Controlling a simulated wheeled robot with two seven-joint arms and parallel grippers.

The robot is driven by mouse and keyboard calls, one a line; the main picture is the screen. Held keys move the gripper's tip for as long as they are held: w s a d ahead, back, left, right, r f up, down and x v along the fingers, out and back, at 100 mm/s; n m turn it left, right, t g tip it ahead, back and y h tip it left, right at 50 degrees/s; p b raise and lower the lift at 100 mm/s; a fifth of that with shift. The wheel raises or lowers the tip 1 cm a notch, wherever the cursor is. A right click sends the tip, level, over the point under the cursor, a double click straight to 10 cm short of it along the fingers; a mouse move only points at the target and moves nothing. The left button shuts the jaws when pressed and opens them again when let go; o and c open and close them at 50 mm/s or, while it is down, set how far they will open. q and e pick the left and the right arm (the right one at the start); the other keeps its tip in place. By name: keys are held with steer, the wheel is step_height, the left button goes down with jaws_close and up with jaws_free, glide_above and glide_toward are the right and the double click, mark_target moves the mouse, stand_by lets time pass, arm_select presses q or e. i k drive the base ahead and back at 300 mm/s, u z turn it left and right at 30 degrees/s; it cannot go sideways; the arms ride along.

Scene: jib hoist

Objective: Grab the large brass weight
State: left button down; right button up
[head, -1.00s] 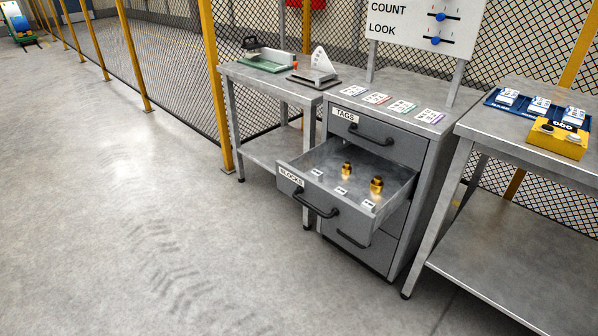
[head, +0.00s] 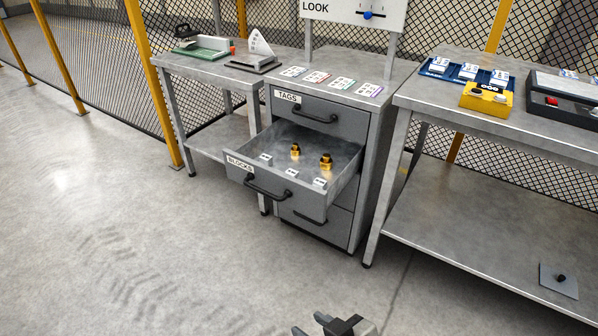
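Two brass weights stand upright in the pulled-out drawer (head: 258,176) labelled BLOCKS. The large brass weight (head: 326,163) is the right one, nearer the cabinet's right side. The smaller brass weight (head: 295,151) stands to its left and a little farther back. My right gripper (head: 310,325) shows at the bottom edge, well below the drawer and apart from the weights. Its dark fingertips look spread with nothing between them, and most of it is cut off by the frame. My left gripper is not in view.
Small white labels lie in the drawer. The TAGS drawer (head: 318,115) above is shut. A steel bench (head: 420,95) to the right holds a blue tray (head: 437,69) and a yellow box (head: 486,99). A lower table (head: 190,69) stands left. The floor in front is clear.

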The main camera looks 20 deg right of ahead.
mark_target(326, 162)
steer(key=z, duration=0.45)
steer(key=i, duration=1.45)
steer(key=u, duration=0.25)
